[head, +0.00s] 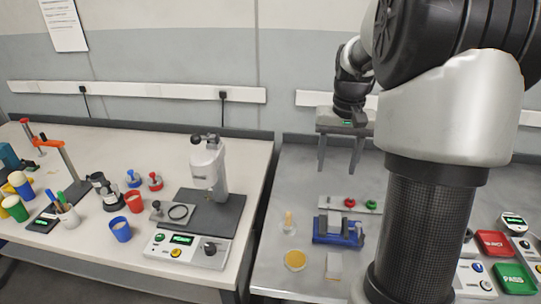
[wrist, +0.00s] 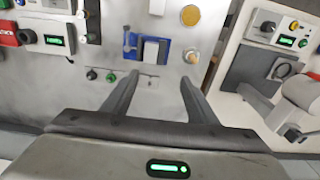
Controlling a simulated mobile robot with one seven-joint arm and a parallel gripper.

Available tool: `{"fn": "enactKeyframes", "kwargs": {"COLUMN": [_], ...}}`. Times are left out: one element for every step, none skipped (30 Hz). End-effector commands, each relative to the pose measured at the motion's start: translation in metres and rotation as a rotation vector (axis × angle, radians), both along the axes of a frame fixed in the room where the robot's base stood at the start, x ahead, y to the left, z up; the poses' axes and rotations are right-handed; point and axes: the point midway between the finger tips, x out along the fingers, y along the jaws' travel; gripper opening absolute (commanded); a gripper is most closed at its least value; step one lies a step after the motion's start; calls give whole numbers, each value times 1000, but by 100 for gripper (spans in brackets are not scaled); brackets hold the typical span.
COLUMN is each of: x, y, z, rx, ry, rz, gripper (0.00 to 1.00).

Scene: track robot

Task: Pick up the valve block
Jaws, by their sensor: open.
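A pale grey block (head: 334,222) sits between the jaws of a blue vise (head: 350,238) on the grey metal bench; I take it to be the valve block. In the wrist view the block (wrist: 151,51) shows in the blue vise (wrist: 131,46), beyond my fingertips. A second pale block (head: 334,265) lies on the bench in front of the vise. My gripper (head: 338,170) is open and empty, pointing down, above and behind the vise. In the wrist view its two fingers (wrist: 156,85) are spread with only bench between them.
A bar with red and green knobs (head: 350,203) lies behind the vise. A yellow disc (head: 295,260) and a small pale-topped part (head: 288,224) are to its left. Red and green pads (head: 515,279) are at the right. A press (head: 207,168) stands on the white bench.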

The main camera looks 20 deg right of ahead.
Motion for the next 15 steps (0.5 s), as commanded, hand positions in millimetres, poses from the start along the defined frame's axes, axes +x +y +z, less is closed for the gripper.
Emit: {"fn": "enactKeyframes", "kwargs": {"x": [2, 2, 3, 3, 3, 3, 3, 3, 2, 2, 2, 2, 2, 2, 2], "y": [-13, -18, -24, -27, -29, -31, -31, -32, -31, -31, -31, -31, -31, -31, -31], "z": [-17, -22, -27, -30, -33, -37, -40, -44, -50, -56, -62, -71, -78, -85, -94], "rx": [8, 12, 15, 17, 18, 20, 20, 20, 21, 21, 22, 21, 22, 21, 22], "ry": [25, 38, 48, 55, 59, 64, 67, 68, 70, 70, 71, 70, 71, 70, 71], "rz": [-13, -17, -20, -22, -24, -24, -24, -24, -24, -24, -24, -24, -24, -24, -24], "gripper": [53, 53, 53, 53, 53, 53, 53, 53, 53, 53, 53, 53, 53, 53, 53]}}
